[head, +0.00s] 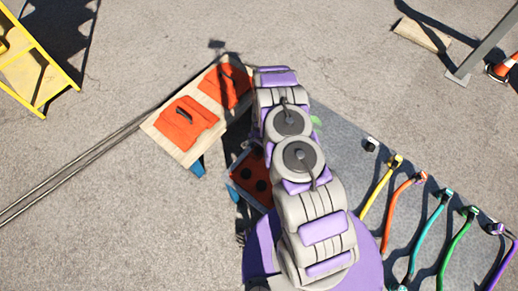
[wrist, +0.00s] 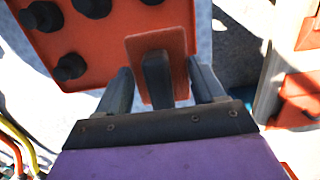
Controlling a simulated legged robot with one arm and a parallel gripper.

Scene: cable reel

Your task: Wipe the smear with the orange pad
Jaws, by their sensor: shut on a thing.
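My gripper (wrist: 160,72) is shut on the black upright handle (wrist: 157,78) of a small orange pad (wrist: 148,42). The pad lies beyond the fingertips in the wrist view, overlapping the edge of an orange-red panel. I cannot tell whether it touches the panel. In the head view my arm hides the gripper and pad. A small green patch (head: 316,121) shows on the grey mat just right of my arm; I cannot tell whether it is the smear.
The orange-red panel with black knobs (wrist: 42,18) also shows beside my arm in the head view (head: 241,166). A wooden board (head: 188,154) carries two orange pieces. Several coloured cables (head: 427,235) lie on the grey mat (head: 338,136). A yellow frame (head: 58,72) stands top left.

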